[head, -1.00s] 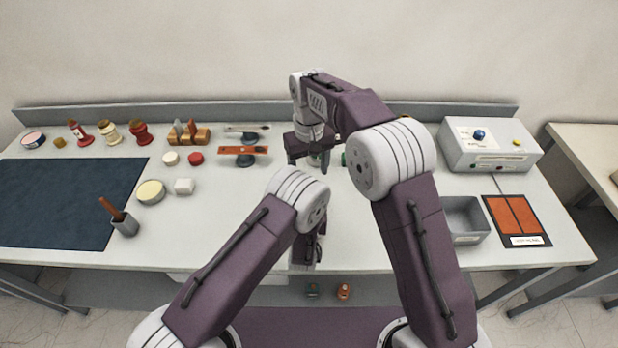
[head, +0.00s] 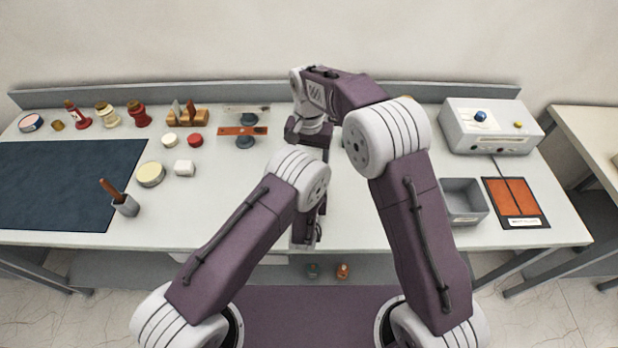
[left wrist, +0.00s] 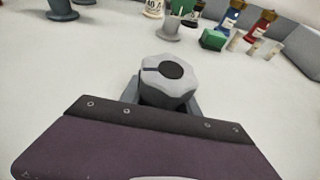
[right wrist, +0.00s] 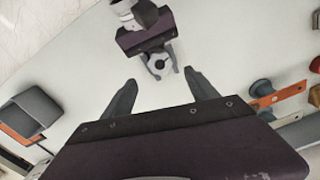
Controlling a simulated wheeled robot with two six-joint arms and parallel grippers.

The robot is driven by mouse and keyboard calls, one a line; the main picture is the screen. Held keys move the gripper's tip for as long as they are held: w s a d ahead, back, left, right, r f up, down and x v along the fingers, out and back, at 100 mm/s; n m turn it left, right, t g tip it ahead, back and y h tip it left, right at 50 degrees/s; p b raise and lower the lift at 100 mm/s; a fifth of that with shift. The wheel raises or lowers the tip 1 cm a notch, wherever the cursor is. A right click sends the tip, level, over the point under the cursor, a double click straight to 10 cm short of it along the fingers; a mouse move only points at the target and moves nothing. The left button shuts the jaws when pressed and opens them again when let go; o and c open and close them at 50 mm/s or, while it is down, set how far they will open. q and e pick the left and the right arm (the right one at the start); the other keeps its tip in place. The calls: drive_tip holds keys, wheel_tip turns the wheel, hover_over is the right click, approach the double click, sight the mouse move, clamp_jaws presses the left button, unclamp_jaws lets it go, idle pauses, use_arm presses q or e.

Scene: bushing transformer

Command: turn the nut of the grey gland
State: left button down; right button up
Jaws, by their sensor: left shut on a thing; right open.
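The grey gland (left wrist: 168,80) stands up in the left wrist view, with a lobed light-grey nut on top, a black round centre and a dark line on the nut's left side. My left gripper (left wrist: 165,102) is shut on it, below the nut. In the right wrist view the gland (right wrist: 158,64) shows small, as a pale ring with a dark centre between the left fingers. My right gripper (right wrist: 162,90) is open and empty, its fingers wide apart and pointing towards the gland. In the head view my arms hide the gland.
In the head view a grey bin (head: 463,198), an orange-red panel (head: 514,200) and a control box (head: 490,128) stand right. A dark mat (head: 65,180), a brush cup (head: 124,205) and small jars are left. Beyond the gland are a green block (left wrist: 213,40) and bottles.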

wheel_tip(320, 180, down, 9)
drive_tip(key=shift+r, duration=0.1)
drive_tip(key=shift+c, duration=0.3)
drive_tip(key=c, duration=1.3)
drive_tip(key=n, duration=0.3)
drive_tip(key=o, duration=1.4)
drive_tip(key=shift+c, duration=0.2)
